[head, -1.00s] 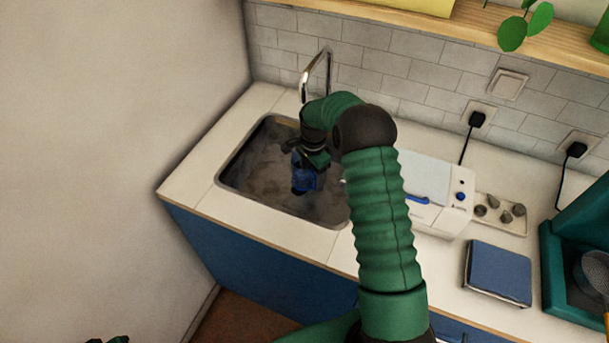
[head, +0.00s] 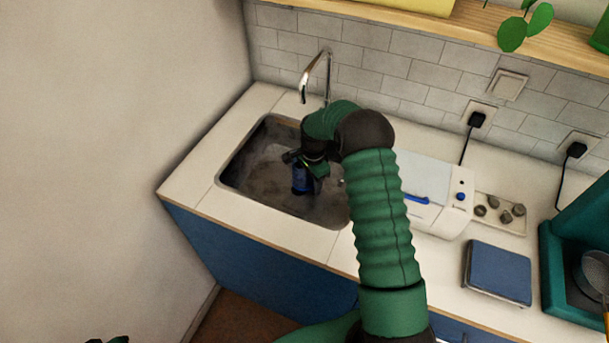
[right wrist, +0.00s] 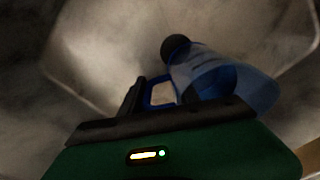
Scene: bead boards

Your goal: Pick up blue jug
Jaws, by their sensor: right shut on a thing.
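The blue jug (head: 301,181) is in the sink basin (head: 240,178), partly hidden by my gripper. In the right wrist view the jug (right wrist: 222,80) shows its blue translucent body and a blue loop handle at its left side. My right gripper (head: 305,163) reaches into the sink from above and is shut on the jug. In the right wrist view the gripper (right wrist: 140,97) is by the jug's handle; its exact contact is dark and unclear. I cannot tell whether the jug touches the sink floor. Only a dark green bit of my left arm shows at the bottom edge.
A chrome tap (head: 318,75) stands behind the sink. A white appliance (head: 435,210) is just right of the sink, beyond my arm. Further right are a tray of small grey pieces (head: 500,212), a blue-topped flat box (head: 498,272) and a teal bin (head: 555,270). A wall borders the left.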

